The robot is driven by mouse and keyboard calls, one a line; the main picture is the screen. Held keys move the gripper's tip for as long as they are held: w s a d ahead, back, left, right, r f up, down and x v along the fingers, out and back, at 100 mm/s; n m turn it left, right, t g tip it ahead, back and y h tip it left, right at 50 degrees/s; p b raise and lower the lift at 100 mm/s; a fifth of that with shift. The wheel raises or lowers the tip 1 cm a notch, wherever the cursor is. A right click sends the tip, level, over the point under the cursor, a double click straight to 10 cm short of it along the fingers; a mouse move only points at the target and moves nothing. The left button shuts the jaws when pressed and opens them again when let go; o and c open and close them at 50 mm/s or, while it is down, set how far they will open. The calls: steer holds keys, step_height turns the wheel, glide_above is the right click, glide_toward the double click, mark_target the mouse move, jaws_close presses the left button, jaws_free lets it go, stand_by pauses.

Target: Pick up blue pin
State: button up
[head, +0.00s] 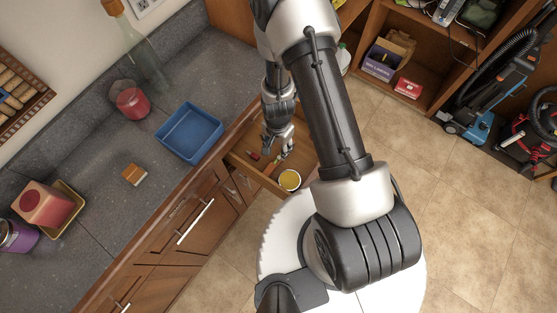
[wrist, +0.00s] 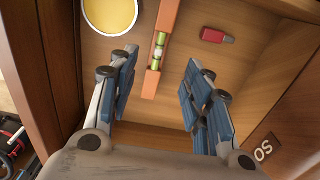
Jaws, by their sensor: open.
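I cannot make out a blue pin in either view. My gripper (head: 276,143) is over an open wooden drawer (head: 262,178) below the counter. In the wrist view my gripper (wrist: 160,78) has its blue-padded fingers wide apart with nothing between them. An orange spirit level (wrist: 167,20) with a green vial lies in the drawer, beyond the gap between the fingertips. A small red object (wrist: 212,35) lies right of the level. A round container with yellow contents or lid (wrist: 110,12) stands left of it.
The drawer walls close around the gripper. On the counter (head: 95,190) are a blue tray (head: 190,133), a small orange-brown block (head: 134,175), a red jar (head: 132,101) and a pink box (head: 46,203). Shelves and a vacuum cleaner (head: 480,95) stand at right. Tiled floor is open.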

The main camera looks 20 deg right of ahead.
mark_target(279, 157)
steer(key=shift+s+d+f+b, duration=0.1)
steer(key=shift+f+b, duration=4.75)
steer(key=shift+f, duration=0.4)
steer(key=shift+r, duration=0.1)
steer(key=shift+c, duration=0.4)
jaws_close()
